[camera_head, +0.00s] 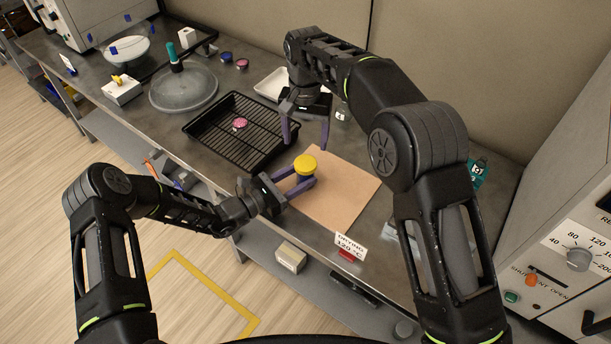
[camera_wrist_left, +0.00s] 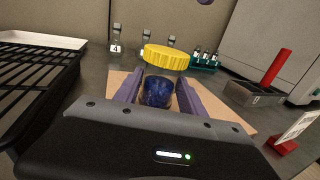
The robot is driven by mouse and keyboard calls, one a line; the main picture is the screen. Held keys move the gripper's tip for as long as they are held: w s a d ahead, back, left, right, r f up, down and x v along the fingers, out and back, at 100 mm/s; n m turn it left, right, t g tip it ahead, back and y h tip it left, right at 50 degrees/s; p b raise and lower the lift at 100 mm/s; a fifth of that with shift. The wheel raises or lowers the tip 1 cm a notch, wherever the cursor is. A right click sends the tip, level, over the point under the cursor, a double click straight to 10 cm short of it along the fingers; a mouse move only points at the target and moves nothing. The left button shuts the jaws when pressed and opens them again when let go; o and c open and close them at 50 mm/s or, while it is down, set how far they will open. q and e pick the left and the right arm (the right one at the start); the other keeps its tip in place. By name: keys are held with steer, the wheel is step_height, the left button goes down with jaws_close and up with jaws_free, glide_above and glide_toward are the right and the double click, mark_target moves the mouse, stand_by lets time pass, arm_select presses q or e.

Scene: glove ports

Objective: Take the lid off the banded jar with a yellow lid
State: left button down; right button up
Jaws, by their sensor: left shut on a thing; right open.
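The jar (camera_wrist_left: 158,90) is clear with dark blue inside, and its yellow lid (camera_head: 305,164) is on top. It stands upright at the left side of the tan mat (camera_head: 340,190). My left gripper (camera_head: 304,184) is shut on the jar's body below the lid, one finger on each side, as the left wrist view also shows. Whether the jar has a band is hard to tell. My right gripper (camera_head: 306,146) is open and empty, pointing down just above and behind the lid. One purple fingertip shows at the top of the left wrist view.
A black wire rack tray (camera_head: 215,150) with a pink-topped item (camera_head: 239,124) lies left of the mat. A white tray (camera_head: 270,84) and small bottles (camera_wrist_left: 116,40) stand behind. A "DRYING 120 °C" sign (camera_head: 350,246) stands at the front edge. The mat's right part is clear.

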mark_target(306, 162)
stand_by(0.3)
steer(key=m, duration=2.2)
steer(key=shift+m, duration=0.3)
steer(key=shift+f, duration=4.05)
steer(key=shift+c, duration=0.5)
